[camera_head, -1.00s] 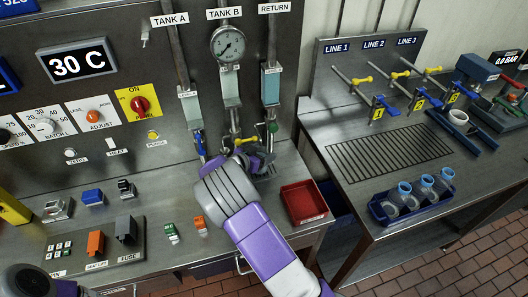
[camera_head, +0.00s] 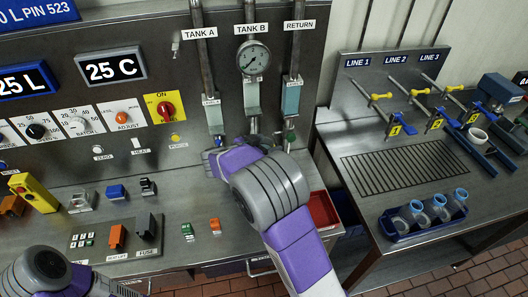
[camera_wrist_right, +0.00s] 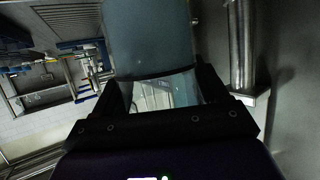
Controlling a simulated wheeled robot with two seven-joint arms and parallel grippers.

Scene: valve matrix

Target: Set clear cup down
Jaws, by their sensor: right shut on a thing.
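Whether the cup touches anything is hidden. Of my left arm only purple and grey links show at the bottom left; its gripper is out of view.
A blue tray (camera_head: 428,232) with several clear cups stands on the right bench, in front of a slotted drain (camera_head: 392,173). Line valves (camera_head: 436,115) stand behind it. A red tray (camera_head: 321,210) sits beside my right arm. Small blocks and switches stand on the left bench.

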